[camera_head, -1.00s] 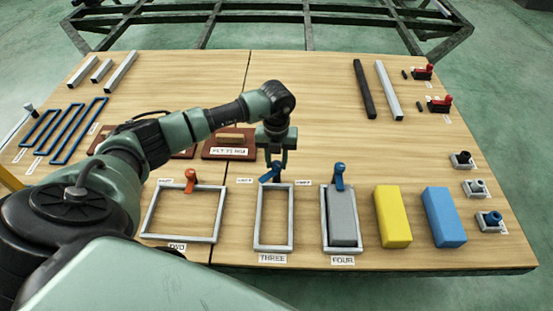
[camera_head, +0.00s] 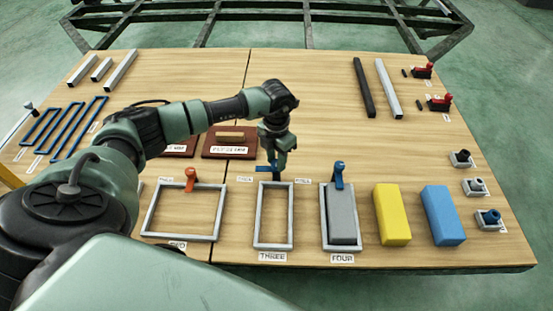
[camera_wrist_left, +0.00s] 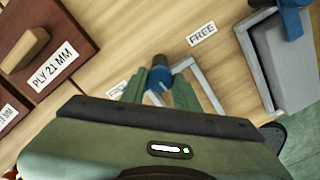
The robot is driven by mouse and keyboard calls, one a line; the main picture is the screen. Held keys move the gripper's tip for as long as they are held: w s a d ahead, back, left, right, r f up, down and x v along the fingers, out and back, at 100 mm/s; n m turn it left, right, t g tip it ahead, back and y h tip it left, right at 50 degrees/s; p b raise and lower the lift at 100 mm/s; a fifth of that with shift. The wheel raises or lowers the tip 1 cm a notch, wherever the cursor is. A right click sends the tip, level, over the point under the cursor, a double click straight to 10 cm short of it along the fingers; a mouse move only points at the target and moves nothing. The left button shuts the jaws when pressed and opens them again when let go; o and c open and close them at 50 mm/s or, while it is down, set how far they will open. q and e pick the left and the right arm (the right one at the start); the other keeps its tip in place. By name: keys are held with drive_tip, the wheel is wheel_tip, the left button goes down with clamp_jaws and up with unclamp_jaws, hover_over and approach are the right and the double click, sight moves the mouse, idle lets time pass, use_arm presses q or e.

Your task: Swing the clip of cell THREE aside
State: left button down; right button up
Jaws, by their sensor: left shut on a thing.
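The cell THREE frame (camera_head: 259,215) is an empty grey rectangle on the table, with its THREE label (camera_head: 273,257) at the near side. Its blue clip (camera_head: 271,176) stands at the far edge, partly hidden by my left gripper (camera_head: 276,170). In the left wrist view the round blue clip head (camera_wrist_left: 160,76) sits between the two green fingertips (camera_wrist_left: 158,90), and my gripper is shut on it. Part of the grey frame (camera_wrist_left: 208,86) shows just beyond the right finger. My right gripper is not in view.
Cell FOUR (camera_head: 325,220), holding a grey block (camera_head: 342,215) and bearing a blue clip (camera_head: 338,172), stands close on the right. Cell TWO (camera_head: 180,238) with an orange clip (camera_head: 190,178) is on the left. A FREE label (camera_wrist_left: 202,33) lies near the clip.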

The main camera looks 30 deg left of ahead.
sight(276, 162)
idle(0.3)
use_arm(q)
drive_tip(key=c, duration=1.1)
unclamp_jaws()
drive_tip(key=shift+o, duration=0.2)
wheel_tip(276, 162, up, 6)
drive_tip(key=shift+f+p, duration=0.25)
drive_tip(key=shift+p, duration=0.35)
drive_tip(key=shift+r, duration=1.15)
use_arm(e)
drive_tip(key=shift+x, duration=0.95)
